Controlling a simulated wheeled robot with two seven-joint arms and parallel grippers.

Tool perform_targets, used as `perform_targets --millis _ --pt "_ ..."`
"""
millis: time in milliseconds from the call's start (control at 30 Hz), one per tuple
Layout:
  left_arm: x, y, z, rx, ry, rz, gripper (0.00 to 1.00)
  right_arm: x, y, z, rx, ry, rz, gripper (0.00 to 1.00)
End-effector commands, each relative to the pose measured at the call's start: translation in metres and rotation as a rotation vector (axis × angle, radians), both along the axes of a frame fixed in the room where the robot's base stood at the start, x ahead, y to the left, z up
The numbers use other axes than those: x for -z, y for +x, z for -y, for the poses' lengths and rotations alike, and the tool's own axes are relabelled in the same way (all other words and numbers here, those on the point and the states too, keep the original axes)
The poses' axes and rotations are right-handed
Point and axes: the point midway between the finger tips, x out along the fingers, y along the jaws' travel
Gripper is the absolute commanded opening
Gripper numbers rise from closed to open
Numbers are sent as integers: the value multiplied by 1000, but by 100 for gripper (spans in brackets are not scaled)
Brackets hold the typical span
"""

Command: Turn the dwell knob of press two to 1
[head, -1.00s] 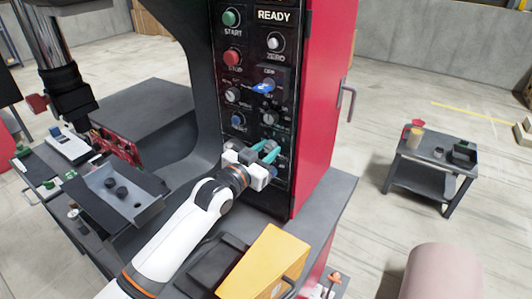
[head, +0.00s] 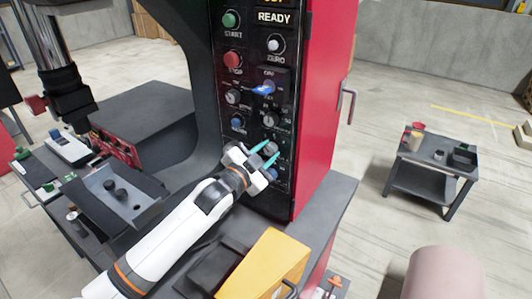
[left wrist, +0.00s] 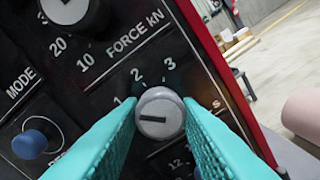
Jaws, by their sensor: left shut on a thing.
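The dwell knob (left wrist: 160,113) is a small grey round knob with a dark pointer line, under the force kN dial on the press panel. In the left wrist view it sits between the teal fingers of my left gripper (left wrist: 158,125), which is shut on it. Its pointer line lies toward the left, on the side of the 1 mark, slightly below it. The marks 1, 2 and 3 show around it. In the head view my left gripper (head: 265,153) reaches the lower part of the panel (head: 252,60), its fingers around the knob. My right gripper is not in view.
The force knob (left wrist: 75,12) and blue button (left wrist: 30,144) are close by. A blue selector (head: 264,89) and red stop button (head: 233,60) are higher up. A red cabinet side with a handle (head: 348,105) stands right of the panel. An orange box (head: 265,265) lies below my arm.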

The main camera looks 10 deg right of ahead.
Motion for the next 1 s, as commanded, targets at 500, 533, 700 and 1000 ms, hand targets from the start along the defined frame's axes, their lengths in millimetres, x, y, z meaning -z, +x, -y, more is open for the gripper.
perform_targets --millis 500,533,700,1000 --pt "1 0 0 0 0 -2 52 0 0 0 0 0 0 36" --pt "1 0 0 0 0 -2 52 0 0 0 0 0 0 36" --pt "1 0 0 -1 0 -1 52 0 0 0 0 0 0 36" --pt "2 -22 -24 -1 0 -1 52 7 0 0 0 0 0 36"
